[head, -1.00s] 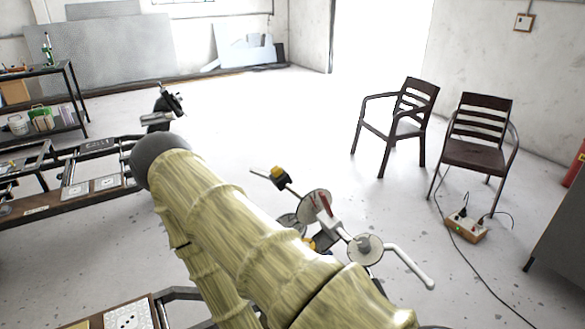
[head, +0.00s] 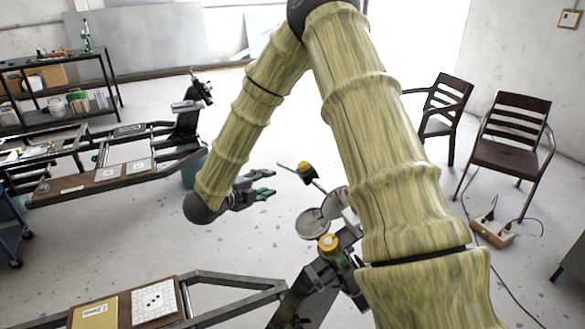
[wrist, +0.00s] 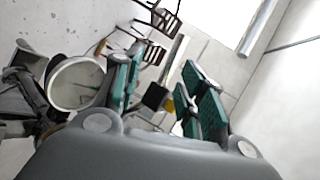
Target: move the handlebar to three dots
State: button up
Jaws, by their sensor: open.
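The handlebar's left end shows in the head view as a thin bar with a yellow part (head: 305,171), above a post by my arm. Its right side is hidden behind my arm. My gripper (head: 269,183), with teal finger pads, is open and empty, left of the bar and apart from it. In the wrist view my gripper (wrist: 165,72) has a black grip end and a yellow part (wrist: 169,105) showing between its fingers, at a distance I cannot tell. A white dotted plate (head: 154,302) lies on the near frame; I cannot tell which plate has three dots.
Round discs (head: 311,223) and a yellow-topped post (head: 328,243) stand below the bar. A long frame with pale plates (head: 109,173) is at left. Dark chairs (head: 513,140), a power strip (head: 492,231) and its cable are at right. The floor between is mostly clear.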

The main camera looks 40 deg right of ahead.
aim_at(289, 169)
jog(key=d+p, duration=0.1)
jog(key=d, duration=0.2)
jog(key=d+m+g+p, duration=0.1)
jog(key=d+p, duration=0.1)
jog(key=d, duration=0.2)
jog(key=d+m+p, duration=0.1)
jog(key=d, duration=0.3)
jog(key=shift+w+d+p, duration=0.1)
jog(key=shift+w+p, duration=0.15)
jog(key=shift+p, duration=0.05)
jog(key=shift+c, duration=0.2)
grip_shut()
